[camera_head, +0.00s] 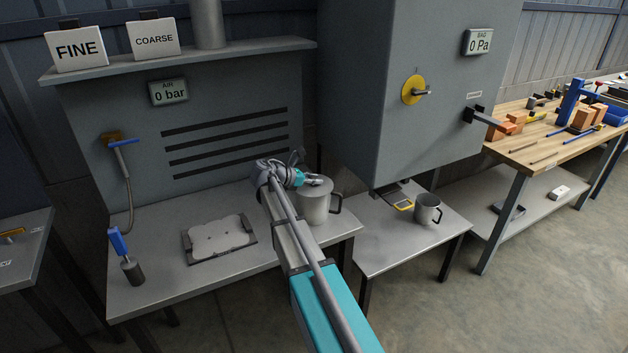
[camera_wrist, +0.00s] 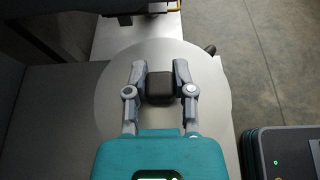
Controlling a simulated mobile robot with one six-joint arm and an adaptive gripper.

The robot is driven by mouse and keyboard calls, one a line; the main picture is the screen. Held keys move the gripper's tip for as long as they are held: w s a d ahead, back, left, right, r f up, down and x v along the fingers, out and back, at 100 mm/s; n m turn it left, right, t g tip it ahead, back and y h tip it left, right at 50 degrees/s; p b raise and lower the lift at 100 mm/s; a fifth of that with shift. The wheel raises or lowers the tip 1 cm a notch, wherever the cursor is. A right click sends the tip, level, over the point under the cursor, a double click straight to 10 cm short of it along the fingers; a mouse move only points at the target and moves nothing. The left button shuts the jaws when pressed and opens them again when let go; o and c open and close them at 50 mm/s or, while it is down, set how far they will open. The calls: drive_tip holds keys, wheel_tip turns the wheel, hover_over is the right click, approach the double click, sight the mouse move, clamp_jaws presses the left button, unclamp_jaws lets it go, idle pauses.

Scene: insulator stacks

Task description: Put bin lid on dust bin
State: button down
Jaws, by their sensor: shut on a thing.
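The bin lid (camera_wrist: 165,117) is a flat, round grey disc with a dark, block-like knob (camera_wrist: 160,88) at its middle. My gripper (camera_wrist: 160,85) is shut on that knob, one finger on each side. In the head view, my gripper (camera_head: 312,181) is at the top of the dust bin (camera_head: 313,208), a grey metal cylinder with a black handle on its right, standing at the right end of the left bench. The lid (camera_head: 319,190) lies over the bin's mouth and looks about level. I cannot tell whether it touches the rim all round. The bin's inside is hidden.
A framed pale plate (camera_head: 219,239) lies left on the bench. The bench back panel (camera_head: 225,120) rises close behind my gripper.

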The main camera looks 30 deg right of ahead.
drive_tip(key=shift+c, duration=2)
unclamp_jaws()
drive_tip(key=o, duration=0.4)
drive_tip(key=shift+r, duration=0.1)
drive_tip(key=shift+r+p, duration=3.45)
drive_tip(key=shift+p, duration=0.05)
